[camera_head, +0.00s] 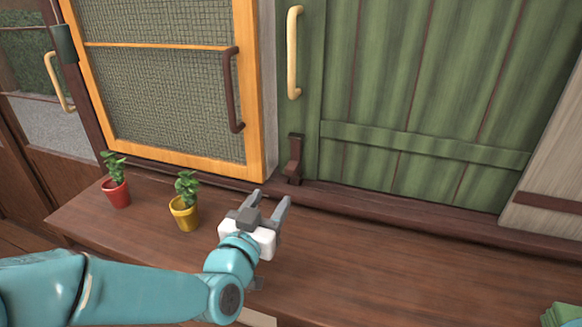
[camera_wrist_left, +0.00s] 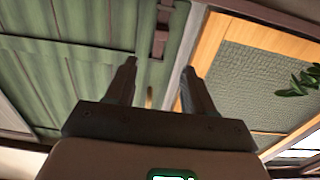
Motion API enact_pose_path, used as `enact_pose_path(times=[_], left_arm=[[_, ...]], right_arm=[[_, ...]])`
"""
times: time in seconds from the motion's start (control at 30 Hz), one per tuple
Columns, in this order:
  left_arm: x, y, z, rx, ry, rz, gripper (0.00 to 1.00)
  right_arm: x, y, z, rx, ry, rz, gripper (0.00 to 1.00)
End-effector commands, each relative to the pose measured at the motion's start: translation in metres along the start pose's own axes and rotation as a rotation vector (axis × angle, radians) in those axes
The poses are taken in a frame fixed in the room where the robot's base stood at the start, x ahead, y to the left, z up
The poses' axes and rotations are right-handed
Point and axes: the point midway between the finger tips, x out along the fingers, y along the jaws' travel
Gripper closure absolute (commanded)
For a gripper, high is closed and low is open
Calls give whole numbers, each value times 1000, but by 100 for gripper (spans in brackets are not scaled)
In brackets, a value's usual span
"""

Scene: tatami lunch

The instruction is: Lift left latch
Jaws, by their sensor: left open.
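The latch (camera_head: 293,160) is a small dark brown piece at the lower left corner of the green plank shutter (camera_head: 400,90), just above the sill. It also shows in the left wrist view (camera_wrist_left: 161,32), beyond my fingertips. My left gripper (camera_head: 270,204) is open and empty. It is over the wooden counter, in front of and slightly left of the latch, apart from it. Its two fingers also show in the left wrist view (camera_wrist_left: 158,72), pointing toward the shutter. My right gripper is not in view.
A red pot (camera_head: 117,194) and a yellow pot (camera_head: 184,214) with plants stand left of my gripper. An orange-framed mesh panel (camera_head: 253,90) with a brown handle (camera_head: 231,90) is left of the shutter. The shutter's cream handle (camera_head: 293,55) is above the latch.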

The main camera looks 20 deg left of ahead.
Motion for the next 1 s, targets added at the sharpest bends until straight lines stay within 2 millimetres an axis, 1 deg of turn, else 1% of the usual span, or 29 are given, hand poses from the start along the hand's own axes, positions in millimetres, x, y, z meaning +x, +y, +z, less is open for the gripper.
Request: enact_pose_path(times=[0.03, 0.3, 0.4, 0.5, 0.6, 0.7, 0.8, 1.0], left_arm=[[11, -1, 0, 0, -1, -1, 47], [75, -3, 0, -1, -1, -2, 47], [97, -4, 0, -2, -1, -3, 47], [115, -4, 1, -1, -2, -2, 47], [128, -4, 1, -1, -2, -2, 47], [135, -4, 1, -1, -1, -2, 47], [138, -4, 1, -1, -1, -1, 47], [139, -4, 1, -1, -1, -1, 47]], right_arm=[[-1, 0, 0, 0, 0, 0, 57], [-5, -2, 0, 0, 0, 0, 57], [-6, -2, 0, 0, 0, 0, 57], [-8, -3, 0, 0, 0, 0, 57], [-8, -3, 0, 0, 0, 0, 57], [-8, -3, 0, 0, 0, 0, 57], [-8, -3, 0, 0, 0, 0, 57], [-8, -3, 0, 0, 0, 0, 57]])
